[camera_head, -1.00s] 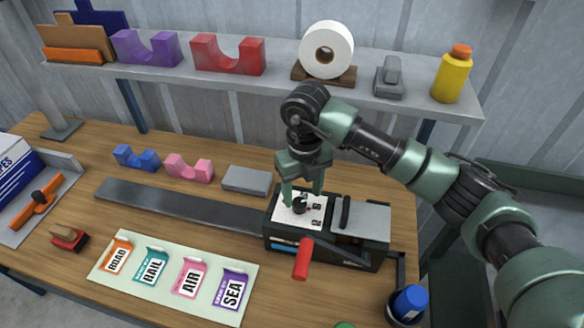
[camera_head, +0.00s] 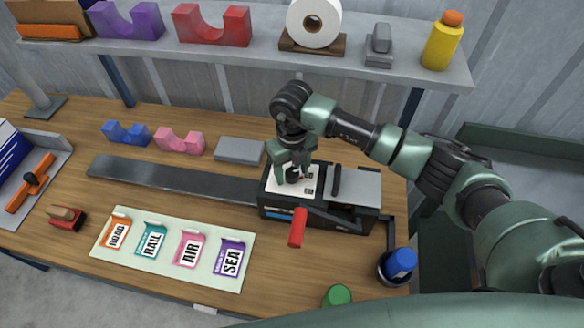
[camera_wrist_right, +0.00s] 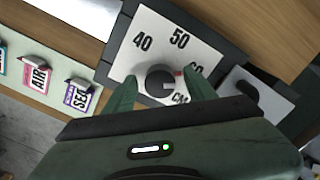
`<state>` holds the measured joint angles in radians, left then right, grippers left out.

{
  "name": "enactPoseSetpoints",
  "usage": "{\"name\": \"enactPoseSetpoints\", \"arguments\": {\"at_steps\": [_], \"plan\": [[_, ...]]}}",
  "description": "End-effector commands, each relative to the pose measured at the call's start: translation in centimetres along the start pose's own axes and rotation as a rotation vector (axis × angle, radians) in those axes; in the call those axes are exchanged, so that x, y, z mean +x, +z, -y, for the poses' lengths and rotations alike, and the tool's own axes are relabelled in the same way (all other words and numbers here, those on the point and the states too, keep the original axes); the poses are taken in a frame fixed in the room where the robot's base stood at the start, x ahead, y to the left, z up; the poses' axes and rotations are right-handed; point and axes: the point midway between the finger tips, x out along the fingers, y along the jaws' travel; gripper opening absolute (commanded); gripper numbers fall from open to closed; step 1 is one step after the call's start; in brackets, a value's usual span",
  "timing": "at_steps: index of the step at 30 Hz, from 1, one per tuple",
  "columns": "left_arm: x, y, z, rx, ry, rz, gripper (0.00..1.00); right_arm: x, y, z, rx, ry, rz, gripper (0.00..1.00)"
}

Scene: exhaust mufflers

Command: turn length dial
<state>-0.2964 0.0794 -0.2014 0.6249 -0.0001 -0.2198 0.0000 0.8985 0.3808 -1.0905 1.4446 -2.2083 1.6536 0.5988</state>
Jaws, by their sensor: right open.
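The length dial is a round black knob (camera_wrist_right: 160,80) on a white plate (camera_wrist_right: 150,40) marked 40, 50, a partly hidden number and CM. In the head view the dial (camera_head: 293,176) sits on the black machine (camera_head: 330,218). My right gripper (camera_wrist_right: 163,92) is open, its green fingers apart on either side of the knob; contact is unclear. It also shows in the head view (camera_head: 292,170). My left gripper is not visible.
A red handle (camera_head: 298,228) sticks out at the machine's front. A label card (camera_head: 170,255) with several tags lies front left. Blue and green round items (camera_head: 401,262) are at the front right. A shelf with a white roll (camera_head: 314,24) runs behind.

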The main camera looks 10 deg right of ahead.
Motion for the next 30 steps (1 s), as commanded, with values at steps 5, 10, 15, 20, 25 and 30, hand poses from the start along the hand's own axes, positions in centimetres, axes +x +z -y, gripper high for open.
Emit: {"name": "enactPoseSetpoints", "arguments": {"at_steps": [5, 10, 15, 20, 25, 30], "plan": [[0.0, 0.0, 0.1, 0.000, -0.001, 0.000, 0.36, 0.0, 0.0, 0.0, 0.000, 0.000, 0.000, 0.56], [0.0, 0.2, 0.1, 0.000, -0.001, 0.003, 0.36, 0.0, 0.0, 0.0, 0.000, 0.000, 0.000, 0.09], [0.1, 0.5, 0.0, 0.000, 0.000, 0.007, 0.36, 0.0, 0.0, 0.0, -0.002, 0.000, 0.001, 0.00], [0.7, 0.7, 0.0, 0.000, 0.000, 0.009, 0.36, 0.1, 0.1, 0.0, -0.027, -0.001, 0.003, 0.00], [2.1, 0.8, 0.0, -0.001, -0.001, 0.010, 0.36, 0.3, 0.1, 0.0, -0.101, -0.001, 0.004, 0.00], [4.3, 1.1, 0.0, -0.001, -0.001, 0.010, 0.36, 0.5, 0.1, 0.1, -0.227, -0.003, 0.005, 0.00]]}}
